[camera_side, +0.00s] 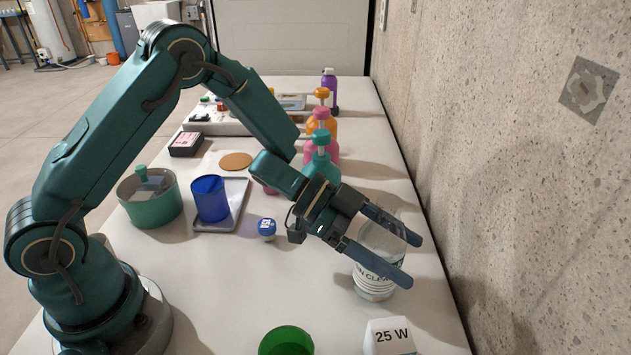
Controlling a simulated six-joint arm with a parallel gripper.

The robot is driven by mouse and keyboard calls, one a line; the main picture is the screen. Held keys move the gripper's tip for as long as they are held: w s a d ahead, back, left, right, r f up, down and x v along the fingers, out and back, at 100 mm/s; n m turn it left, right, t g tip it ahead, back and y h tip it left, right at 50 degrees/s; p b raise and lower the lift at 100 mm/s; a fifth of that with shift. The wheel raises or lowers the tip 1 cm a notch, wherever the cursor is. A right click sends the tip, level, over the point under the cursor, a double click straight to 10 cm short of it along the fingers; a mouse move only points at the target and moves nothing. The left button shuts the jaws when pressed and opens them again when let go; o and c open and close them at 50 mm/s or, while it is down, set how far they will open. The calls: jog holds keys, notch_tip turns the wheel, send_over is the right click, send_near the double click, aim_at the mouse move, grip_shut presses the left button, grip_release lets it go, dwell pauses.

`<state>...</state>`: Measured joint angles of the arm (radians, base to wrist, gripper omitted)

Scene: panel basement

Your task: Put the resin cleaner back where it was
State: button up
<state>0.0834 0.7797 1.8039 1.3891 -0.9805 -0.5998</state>
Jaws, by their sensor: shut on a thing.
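The resin cleaner (374,286) is a clear bottle with a white label, of which "N CLEA" can be read. It is upright at the right front of the table. My gripper (412,261) reaches over from the left and is shut on the bottle, with one finger on its near side and one on its far side. The fingers and wrist hide part of the bottle and its top. I cannot tell whether its base touches the table.
A white "25 W" box (389,338) and a green cup (286,341) are close in front. A blue cup (210,199) stands on a tray (237,191), left of a small blue-topped item (267,229). Coloured pump bottles (321,170) line the back. A concrete wall (520,150) bounds the right.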

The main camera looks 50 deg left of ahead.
jog(key=shift+f, duration=0.1)
jog(key=o, duration=1.5)
jog(key=shift+c, duration=0.2)
jog(key=shift+r, duration=0.2)
jog(key=v, duration=1.2)
